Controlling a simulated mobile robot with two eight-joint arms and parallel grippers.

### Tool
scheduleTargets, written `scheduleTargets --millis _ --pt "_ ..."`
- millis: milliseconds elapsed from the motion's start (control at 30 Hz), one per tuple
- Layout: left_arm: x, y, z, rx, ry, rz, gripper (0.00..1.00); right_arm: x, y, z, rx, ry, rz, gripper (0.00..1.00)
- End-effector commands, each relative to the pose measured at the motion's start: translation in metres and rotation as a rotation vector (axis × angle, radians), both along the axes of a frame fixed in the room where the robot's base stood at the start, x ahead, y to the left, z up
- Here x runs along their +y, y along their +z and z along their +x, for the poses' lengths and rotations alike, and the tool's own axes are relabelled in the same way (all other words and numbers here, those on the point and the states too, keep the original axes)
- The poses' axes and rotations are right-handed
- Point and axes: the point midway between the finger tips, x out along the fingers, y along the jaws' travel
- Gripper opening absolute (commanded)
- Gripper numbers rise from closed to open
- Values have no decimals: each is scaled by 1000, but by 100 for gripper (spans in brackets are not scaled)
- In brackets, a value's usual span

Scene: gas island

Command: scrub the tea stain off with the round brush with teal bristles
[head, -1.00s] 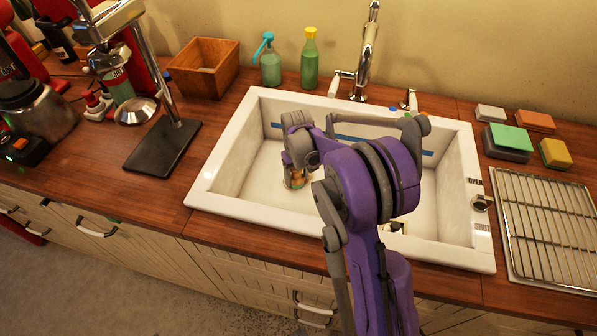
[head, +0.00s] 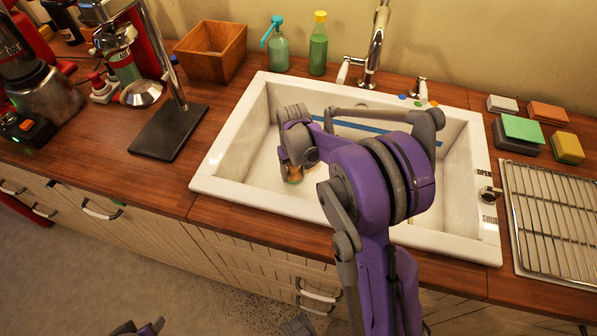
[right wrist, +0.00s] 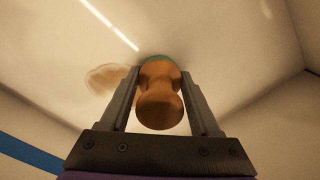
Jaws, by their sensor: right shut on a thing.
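My right gripper (head: 292,172) reaches down into the left part of the white sink (head: 240,187). It is shut on the round brush (right wrist: 160,98), held by its wooden handle between the two fingers. Only a thin rim of teal shows at the brush's far end in the right wrist view. A pale brown tea stain (right wrist: 106,77) lies on the sink floor beside the left finger in that view, apart from the brush in the picture. I cannot tell whether the bristles touch the floor. A dark and purple part of mine shows at the bottom edge of the head view; its fingers are not clear.
A tap (head: 376,48) stands behind the sink. Two bottles, one teal-topped (head: 278,50) and one yellow-topped (head: 318,47), and a wooden box (head: 211,52) stand behind left. Sponges (head: 521,130) and a wire rack (head: 552,215) are at the right. Sink walls surround my gripper.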

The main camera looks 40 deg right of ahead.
Motion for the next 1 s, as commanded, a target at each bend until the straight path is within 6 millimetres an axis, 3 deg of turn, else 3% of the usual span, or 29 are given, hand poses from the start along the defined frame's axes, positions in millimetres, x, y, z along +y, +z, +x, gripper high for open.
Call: scheduleTargets --millis 1000 --pt "0 -4 -1 1 0 0 50 -50 -2 40 -1 -2 -2 19"
